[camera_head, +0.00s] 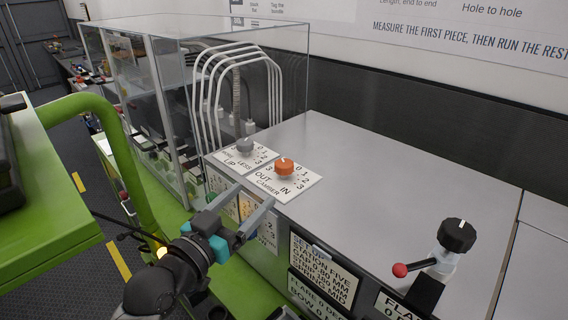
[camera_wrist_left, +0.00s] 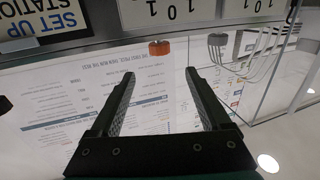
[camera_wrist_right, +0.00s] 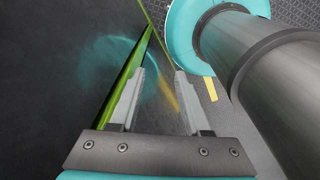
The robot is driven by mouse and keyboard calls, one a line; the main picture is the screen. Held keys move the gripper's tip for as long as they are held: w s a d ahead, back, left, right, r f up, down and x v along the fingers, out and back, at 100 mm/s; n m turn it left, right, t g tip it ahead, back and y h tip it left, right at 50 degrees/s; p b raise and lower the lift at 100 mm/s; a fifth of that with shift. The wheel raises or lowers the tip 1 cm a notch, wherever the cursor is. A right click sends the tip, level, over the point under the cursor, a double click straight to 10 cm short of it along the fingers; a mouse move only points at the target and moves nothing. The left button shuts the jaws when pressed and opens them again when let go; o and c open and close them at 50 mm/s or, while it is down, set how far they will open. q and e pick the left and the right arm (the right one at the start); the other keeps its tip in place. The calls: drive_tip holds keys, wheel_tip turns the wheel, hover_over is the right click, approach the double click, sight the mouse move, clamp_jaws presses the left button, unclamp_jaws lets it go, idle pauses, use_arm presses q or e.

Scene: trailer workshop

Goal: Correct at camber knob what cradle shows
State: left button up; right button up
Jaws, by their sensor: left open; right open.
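The orange camber knob (camera_head: 284,167) stands on a white plate (camera_head: 300,187) marked OUT, IN, CAMBER and numbers, at the bench's front edge. A light pointer mark shows on its top, but its exact setting is too small to read. My left gripper (camera_head: 251,199) is open and empty, in front of the plate and apart from the knob. In the left wrist view the orange knob (camera_wrist_left: 159,48) lies beyond the gap between the fingertips. My right gripper (camera_wrist_right: 158,78) is open and empty over dark floor. I cannot make out which thing is the cradle.
A grey knob (camera_head: 245,146) on its own plate sits close left of the orange one. Behind it, bent metal tubes (camera_head: 236,65) stand inside a clear case. A black knob (camera_head: 457,236) and red-ball lever (camera_head: 400,270) are at right. The grey bench top (camera_head: 390,180) is mostly clear.

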sight(279, 169)
use_arm(q)
drive_tip(key=p+x, duration=0.1)
drive_tip(key=x, duration=1.2)
drive_tip(key=shift+w+d, duration=0.15)
drive_tip(key=shift+w, duration=0.05)
clamp_jaws()
idle(0.4)
